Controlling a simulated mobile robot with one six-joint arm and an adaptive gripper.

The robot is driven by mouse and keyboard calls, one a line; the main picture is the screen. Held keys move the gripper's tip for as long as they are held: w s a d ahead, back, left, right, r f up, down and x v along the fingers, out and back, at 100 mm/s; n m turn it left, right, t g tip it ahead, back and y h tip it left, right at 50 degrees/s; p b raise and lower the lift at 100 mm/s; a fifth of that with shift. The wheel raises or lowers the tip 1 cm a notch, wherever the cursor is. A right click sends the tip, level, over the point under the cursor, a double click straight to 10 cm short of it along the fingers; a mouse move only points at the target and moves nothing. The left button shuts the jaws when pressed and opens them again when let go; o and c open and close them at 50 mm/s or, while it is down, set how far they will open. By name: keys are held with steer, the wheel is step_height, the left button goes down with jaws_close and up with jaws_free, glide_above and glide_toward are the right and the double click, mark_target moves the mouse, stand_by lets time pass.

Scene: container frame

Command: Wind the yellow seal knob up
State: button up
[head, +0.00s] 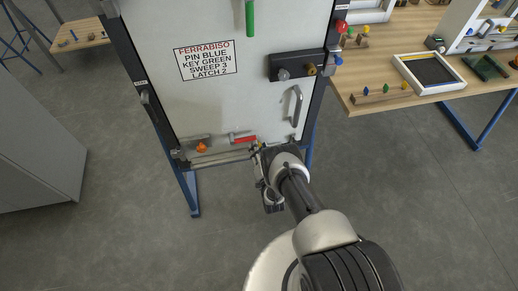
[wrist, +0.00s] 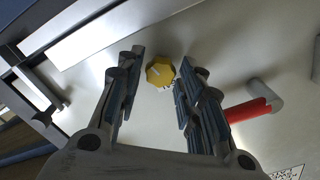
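The yellow seal knob (wrist: 160,72) is a small lobed knob on the pale panel (wrist: 225,35). In the wrist view it shows between the tips of my gripper (wrist: 167,66). The two fingers stand apart, one on each side of the knob, with visible gaps. I cannot tell how far the fingertips are from the panel. In the head view my gripper (head: 260,152) is at the lower edge of the panel, and it largely hides the knob there.
A red-sleeved handle (wrist: 248,110) is close to the right finger; it also shows in the head view (head: 245,139). An orange knob (head: 202,148) sits at the panel's lower left. A grey pull handle (head: 296,105) is above right. A wooden workbench (head: 375,75) stands right.

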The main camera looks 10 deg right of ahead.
steer(key=c, duration=0.6)
steer(key=shift+c, duration=0.2)
steer(key=shift+n, duration=0.3)
steer(key=shift+w+a+n, duration=0.1)
steer(key=shift+a+n, duration=0.05)
steer(key=shift+n, duration=15.65)
